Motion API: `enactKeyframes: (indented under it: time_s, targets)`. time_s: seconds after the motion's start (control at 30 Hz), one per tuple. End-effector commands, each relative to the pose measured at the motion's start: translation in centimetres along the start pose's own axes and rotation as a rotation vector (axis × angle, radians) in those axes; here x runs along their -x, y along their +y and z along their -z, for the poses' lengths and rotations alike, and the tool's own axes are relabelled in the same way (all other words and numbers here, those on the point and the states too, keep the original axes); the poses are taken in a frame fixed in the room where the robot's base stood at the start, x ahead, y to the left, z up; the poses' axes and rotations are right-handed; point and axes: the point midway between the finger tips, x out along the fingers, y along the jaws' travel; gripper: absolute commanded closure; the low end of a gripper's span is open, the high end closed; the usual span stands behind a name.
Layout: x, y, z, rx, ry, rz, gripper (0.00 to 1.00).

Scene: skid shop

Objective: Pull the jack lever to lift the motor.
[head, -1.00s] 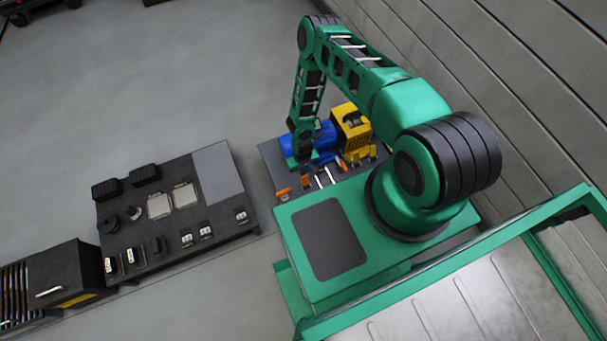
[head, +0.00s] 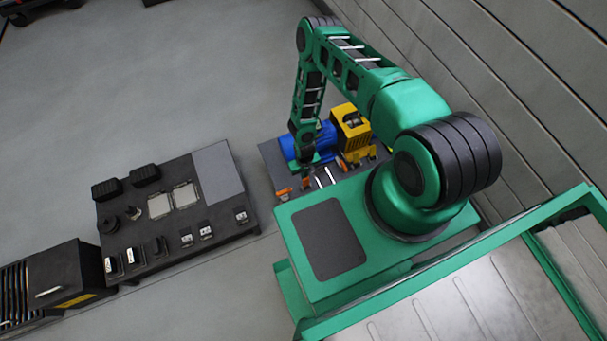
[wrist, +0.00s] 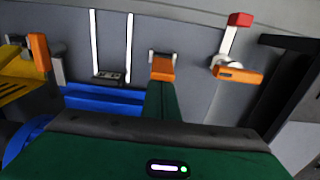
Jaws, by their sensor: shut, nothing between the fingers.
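The blue motor (head: 297,149) sits on a dark skid beside a yellow housing (head: 352,134). A blue surface, likely the motor, also shows in the wrist view (wrist: 100,99). A silver lever with a red end (wrist: 231,40) and an orange block at its base stands at the upper right in the wrist view; I cannot tell for sure whether it is the jack lever. My gripper (head: 304,170) is low over the near side of the skid, by the motor. In the wrist view, its green fingers (wrist: 160,98) are shut and empty, pointing at a middle orange block (wrist: 162,68).
Another orange piece (wrist: 38,52) is at the left of the wrist view. Two white rods (wrist: 112,45) run between it and the middle block. A dark bracket (wrist: 285,85) is at the right.

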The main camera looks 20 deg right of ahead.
Motion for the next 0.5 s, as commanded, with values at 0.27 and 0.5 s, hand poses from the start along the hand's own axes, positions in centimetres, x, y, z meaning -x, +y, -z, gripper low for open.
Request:
enactKeyframes:
  time_s: [0.27,0.5]
  targets:
    - [-0.04,-0.1,-1.2,0.002,-0.003,0.0,1.0]
    - [-0.07,-0.16,-1.29,0.001,-0.004,0.002,1.0]
